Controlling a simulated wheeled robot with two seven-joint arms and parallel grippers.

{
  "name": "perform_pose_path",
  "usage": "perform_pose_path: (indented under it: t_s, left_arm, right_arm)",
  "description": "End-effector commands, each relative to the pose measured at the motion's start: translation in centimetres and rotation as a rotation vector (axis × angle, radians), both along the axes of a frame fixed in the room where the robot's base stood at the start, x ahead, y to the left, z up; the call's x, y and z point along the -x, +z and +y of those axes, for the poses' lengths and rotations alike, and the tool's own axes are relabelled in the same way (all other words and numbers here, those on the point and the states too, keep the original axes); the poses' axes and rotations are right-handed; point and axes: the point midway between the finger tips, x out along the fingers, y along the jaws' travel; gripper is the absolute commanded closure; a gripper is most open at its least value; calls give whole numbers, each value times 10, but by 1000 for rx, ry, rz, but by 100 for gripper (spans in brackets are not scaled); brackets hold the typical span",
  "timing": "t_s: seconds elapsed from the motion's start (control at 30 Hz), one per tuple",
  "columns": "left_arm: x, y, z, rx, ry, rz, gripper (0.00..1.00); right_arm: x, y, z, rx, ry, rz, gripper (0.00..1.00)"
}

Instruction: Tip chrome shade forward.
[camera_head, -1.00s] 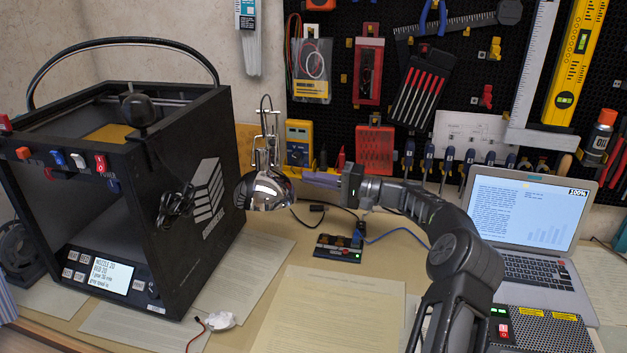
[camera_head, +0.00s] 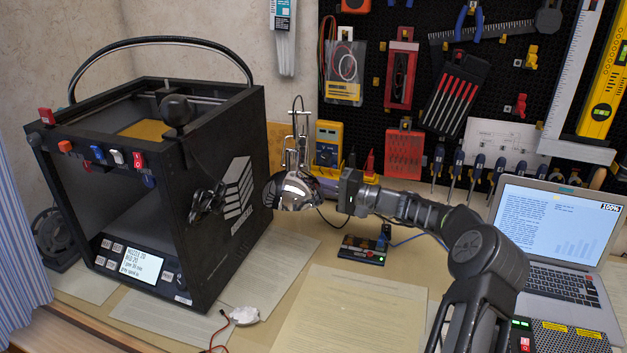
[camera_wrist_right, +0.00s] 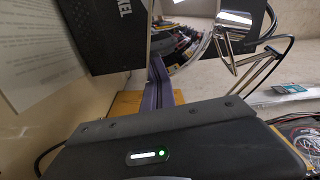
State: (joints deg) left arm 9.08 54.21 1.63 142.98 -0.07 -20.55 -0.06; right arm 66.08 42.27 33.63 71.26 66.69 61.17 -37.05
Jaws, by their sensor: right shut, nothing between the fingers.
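The chrome shade (camera_head: 293,193) is a shiny dome hanging on the lamp's thin spring arm, beside the 3D printer's right side. In the wrist view the chrome shade (camera_wrist_right: 186,44) fills the top middle and mirrors the tool wall. My right gripper (camera_head: 322,187) reaches in from the right at the shade's height. Its fingers are shut and empty; their far ends are hidden at or behind the shade. In the wrist view the right gripper (camera_wrist_right: 157,78) shows narrow purple-grey fingers beside the shade's edge. I cannot tell whether they touch. My left gripper is out of view.
The black 3D printer (camera_head: 150,190) stands close on the left. A small circuit box (camera_head: 362,250) lies below my right gripper. A laptop (camera_head: 550,235) is at the right. The tool pegboard (camera_head: 400,120) is behind. Paper sheets (camera_head: 350,310) cover the open front bench.

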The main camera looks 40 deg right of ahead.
Motion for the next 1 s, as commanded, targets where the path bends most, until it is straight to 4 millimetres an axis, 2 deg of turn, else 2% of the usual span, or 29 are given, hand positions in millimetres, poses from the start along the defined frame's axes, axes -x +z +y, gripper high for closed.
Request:
perform_pose_path:
  t_s: [0.27, 0.57, 0.7, 1.0]
  left_arm:
    - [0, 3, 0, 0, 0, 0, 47]
    - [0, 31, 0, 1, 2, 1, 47]
    - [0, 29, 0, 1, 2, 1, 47]
    - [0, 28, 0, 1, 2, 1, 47]
  right_arm:
    - [2, 0, 2, -21, 1, 26, 100]
    - [26, -10, 22, -249, 1, 296, 100]
    - [28, -16, 24, -271, 0, 320, 100]
    - [30, -16, 22, -268, 0, 317, 100]
